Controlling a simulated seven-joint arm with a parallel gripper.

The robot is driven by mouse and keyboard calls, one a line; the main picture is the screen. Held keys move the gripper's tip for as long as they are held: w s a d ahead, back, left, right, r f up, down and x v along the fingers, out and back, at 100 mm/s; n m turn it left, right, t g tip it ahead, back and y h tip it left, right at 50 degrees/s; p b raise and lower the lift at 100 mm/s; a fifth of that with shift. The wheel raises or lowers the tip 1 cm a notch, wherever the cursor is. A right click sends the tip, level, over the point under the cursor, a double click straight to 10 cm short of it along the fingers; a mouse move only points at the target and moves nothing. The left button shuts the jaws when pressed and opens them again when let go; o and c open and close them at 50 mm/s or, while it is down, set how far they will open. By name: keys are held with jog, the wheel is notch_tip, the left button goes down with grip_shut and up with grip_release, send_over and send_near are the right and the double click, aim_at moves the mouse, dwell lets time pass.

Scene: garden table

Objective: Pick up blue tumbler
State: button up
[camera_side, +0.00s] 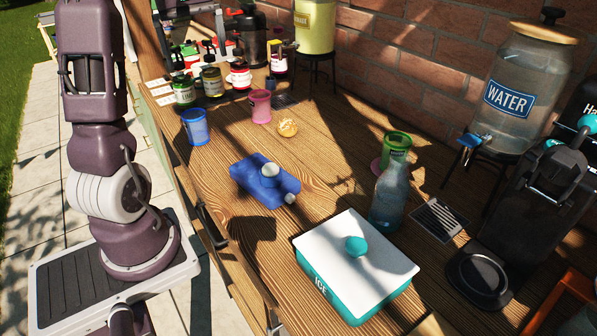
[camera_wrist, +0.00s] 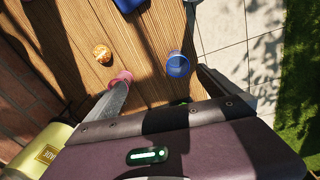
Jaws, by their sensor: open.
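The blue tumbler (camera_side: 195,127) stands upright on the wooden table near its left edge in the side view. In the wrist view the blue tumbler (camera_wrist: 178,65) is seen from above, close to the table edge. My gripper (camera_wrist: 163,76) is open and empty, with its two fingers spread. The tumbler appears between the fingertips, nearer the right one, and no contact shows. The height of the fingers above it is hard to tell. I cannot clearly make out my gripper in the side view.
A pink tumbler (camera_side: 260,106) and a crumpled yellowish ball (camera_side: 287,128) stand near the blue tumbler. Several jars (camera_side: 212,82) are behind it. A blue object (camera_side: 265,185), a glass bottle (camera_side: 388,200) and an ice box (camera_side: 356,275) lie further right. In the wrist view the left finger overlaps the pink tumbler (camera_wrist: 122,76).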

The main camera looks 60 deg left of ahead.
jog(key=s+d+m+t, duration=0.1)
jog(key=d+m, duration=0.5)
jog(key=d, duration=0.9)
jog(key=s+d+r+m+t, duration=0.1)
jog(key=d+m, duration=0.5)
jog(key=d, duration=0.9)
jog(key=shift+s+d+t, duration=0.15)
jog(key=shift+s+t, duration=0.65)
jog(key=shift+s, duration=0.4)
jog(key=s+d+f+m, duration=0.2)
jog(key=s+d, duration=0.1)
jog(key=s+d+f+m+t, duration=0.1)
jog(key=s+m, duration=0.1)
jog(key=shift+s+d+f, duration=0.15)
jog(key=shift+d+f, duration=0.1)
jog(key=shift+f, duration=0.1)
jog(key=c, duration=0.4)
